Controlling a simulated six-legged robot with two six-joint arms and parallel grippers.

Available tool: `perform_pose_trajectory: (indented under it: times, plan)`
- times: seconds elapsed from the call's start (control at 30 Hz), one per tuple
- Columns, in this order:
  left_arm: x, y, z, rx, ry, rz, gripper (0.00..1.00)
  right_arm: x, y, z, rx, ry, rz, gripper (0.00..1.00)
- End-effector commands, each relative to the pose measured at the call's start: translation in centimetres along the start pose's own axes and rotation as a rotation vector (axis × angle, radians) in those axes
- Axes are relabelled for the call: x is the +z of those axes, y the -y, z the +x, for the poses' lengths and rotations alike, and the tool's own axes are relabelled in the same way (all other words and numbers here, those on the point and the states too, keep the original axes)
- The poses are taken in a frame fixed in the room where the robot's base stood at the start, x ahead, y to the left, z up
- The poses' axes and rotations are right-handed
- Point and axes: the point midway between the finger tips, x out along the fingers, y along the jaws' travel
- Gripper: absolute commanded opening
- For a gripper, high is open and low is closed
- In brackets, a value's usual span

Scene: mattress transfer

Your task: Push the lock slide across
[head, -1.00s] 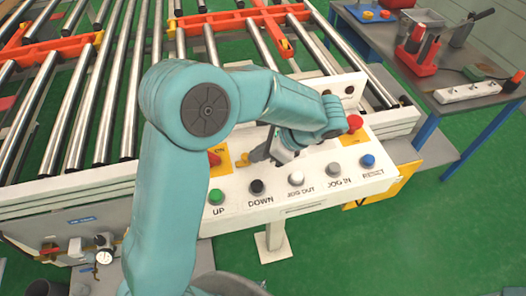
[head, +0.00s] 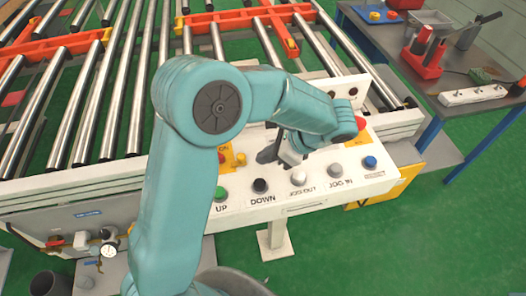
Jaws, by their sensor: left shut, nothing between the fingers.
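The white control panel (head: 325,193) stands in front of the roller conveyor. A small yellow piece (head: 240,159) sits on its top face beside an orange plate with a red knob; it may be the lock slide, but I cannot tell for sure. My left gripper (head: 265,156) points down over the panel, just right of the yellow piece. Its dark fingers are shut and empty, with a small gap to the yellow piece. My forearm and wrist hide part of the panel behind the buttons. My right gripper is out of view.
The panel's front row holds a green UP button (head: 221,194), a black DOWN button (head: 260,186), white and grey jog buttons, and a blue button (head: 370,162). A red knob (head: 360,123) is at the right. Conveyor rollers (head: 95,105) lie behind; a workbench (head: 440,105) stands at back right.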

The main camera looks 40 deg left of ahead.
Motion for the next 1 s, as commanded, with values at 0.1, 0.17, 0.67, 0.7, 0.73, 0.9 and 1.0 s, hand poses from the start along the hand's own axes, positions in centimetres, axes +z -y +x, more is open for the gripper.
perform_pose_trajectory:
  times: [0.1, 0.17, 0.67, 0.7, 0.73, 0.9, 1.0]
  plan:
    - [0.0, -0.2, -0.5, 0.000, 0.001, -0.001, 0.00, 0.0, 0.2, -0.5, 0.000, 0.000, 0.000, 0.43]
    - [-0.1, -0.1, -1.6, -0.005, 0.000, -0.003, 0.00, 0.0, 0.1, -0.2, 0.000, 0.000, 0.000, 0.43]
    - [0.3, -0.3, -9.4, 0.000, 0.000, -0.002, 0.00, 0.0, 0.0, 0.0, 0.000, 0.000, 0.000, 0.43]
    - [0.3, -0.3, -9.7, 0.000, 0.000, -0.002, 0.00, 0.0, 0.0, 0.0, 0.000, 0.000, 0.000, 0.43]
    - [0.3, -0.3, -9.8, 0.000, 0.000, -0.002, 0.00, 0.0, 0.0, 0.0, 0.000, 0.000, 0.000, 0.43]
    - [0.3, -0.3, -10.1, 0.000, 0.001, -0.002, 0.00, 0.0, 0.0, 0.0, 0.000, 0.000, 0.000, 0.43]
    - [0.3, -0.3, -10.1, 0.000, 0.001, -0.002, 0.00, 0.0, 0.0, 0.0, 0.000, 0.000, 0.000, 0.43]
